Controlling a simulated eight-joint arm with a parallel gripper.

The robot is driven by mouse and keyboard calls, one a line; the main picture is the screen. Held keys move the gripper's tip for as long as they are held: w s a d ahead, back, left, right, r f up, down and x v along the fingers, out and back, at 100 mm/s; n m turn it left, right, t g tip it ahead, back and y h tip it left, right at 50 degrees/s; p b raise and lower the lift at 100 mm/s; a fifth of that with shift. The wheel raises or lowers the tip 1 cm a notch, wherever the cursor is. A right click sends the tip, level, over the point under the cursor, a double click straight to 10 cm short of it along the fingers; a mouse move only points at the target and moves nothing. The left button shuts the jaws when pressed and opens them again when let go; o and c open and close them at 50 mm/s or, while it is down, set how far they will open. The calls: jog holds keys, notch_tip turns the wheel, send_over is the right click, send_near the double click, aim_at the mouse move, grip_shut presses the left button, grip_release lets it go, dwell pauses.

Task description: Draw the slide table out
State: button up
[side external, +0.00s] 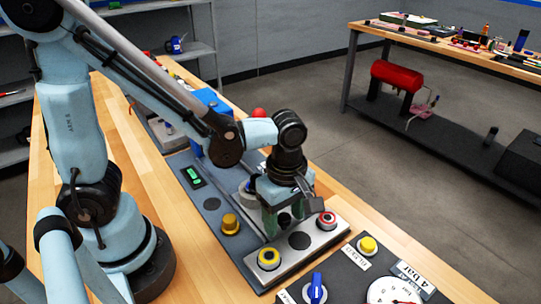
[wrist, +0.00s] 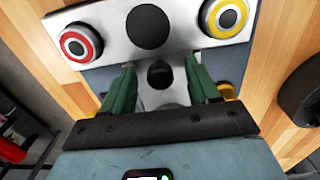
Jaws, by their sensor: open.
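The slide unit appears to be the pale metal plate (side external: 322,240) on a blue-grey base (side external: 212,210); which part slides is not clear. The plate also shows at the top of the wrist view (wrist: 186,38). It carries a red-ringed button (side external: 326,220), a yellow-ringed button (side external: 269,258) and a dark disc (side external: 299,240). My gripper (side external: 284,218) points down over the unit, with its green fingers apart. In the wrist view, a small black knob (wrist: 160,75) shows between the fingers (wrist: 160,85), with a gap on each side. Contact cannot be told.
A nearer panel has a gauge (side external: 392,291), a blue knob (side external: 316,288) and another yellow button (side external: 367,245). A blue box stands behind my arm. Bare wood lies along the bench edge.

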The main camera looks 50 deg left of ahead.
jog(key=shift+o, duration=0.4)
jog(key=shift+r, duration=3.5)
jog(key=shift+a, duration=0.1)
jog(key=a+r+m+t, duration=0.1)
jog(key=a+m+t, duration=0.1)
jog(key=m, duration=0.3)
jog(key=a+r+m+t, duration=0.1)
jog(key=a+m+t, duration=0.1)
jog(key=a+m, duration=0.1)
jog(key=a+m+t, duration=0.1)
jog(key=a+m, duration=0.2)
jog(key=m, duration=0.3)
jog(key=shift+w+r+m+t, duration=0.3)
jog(key=shift+w+r+t, duration=0.1)
jog(key=a+m, duration=0.1)
jog(key=m+t, duration=0.1)
jog(key=m, duration=0.1)
jog(key=shift+a+r, duration=0.3)
jog(key=shift+a, duration=0.05)
